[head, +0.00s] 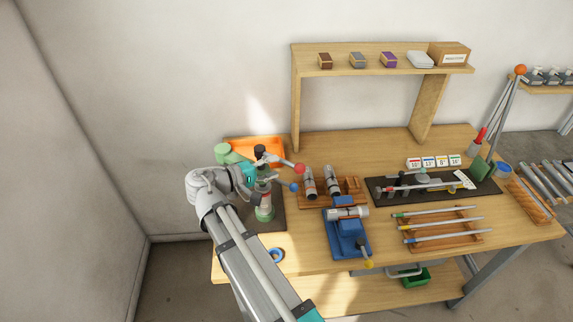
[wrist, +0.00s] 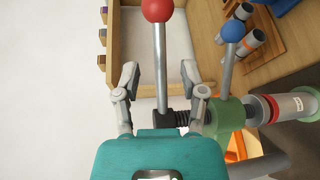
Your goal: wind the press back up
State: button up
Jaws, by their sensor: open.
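The press (head: 264,212) stands at the left end of the bench, partly hidden by my arm. Its green body (wrist: 228,116) shows at the right in the wrist view. A grey lever rod with a red ball (wrist: 158,8) runs up the middle of the wrist view, beside a dark threaded or coiled part (wrist: 172,118). A second rod ends in a blue ball (wrist: 232,31). The red ball (head: 299,168) and blue ball (head: 293,187) also show in the head view. My gripper (wrist: 160,72) is open. The red-ball rod appears between its fingers; I cannot tell whether they touch it.
An orange tray (head: 266,143) lies behind the press. A blue vise (head: 350,243) and a wooden rack with dark cylinders (head: 310,186) stand to its right. A wooden shelf (head: 375,60) rises at the back. A blue ring (head: 277,256) lies near the front edge.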

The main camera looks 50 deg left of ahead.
aim_at(285, 164)
jog(key=shift+x, duration=2.35)
jog(key=shift+c, duration=0.3)
grip_shut()
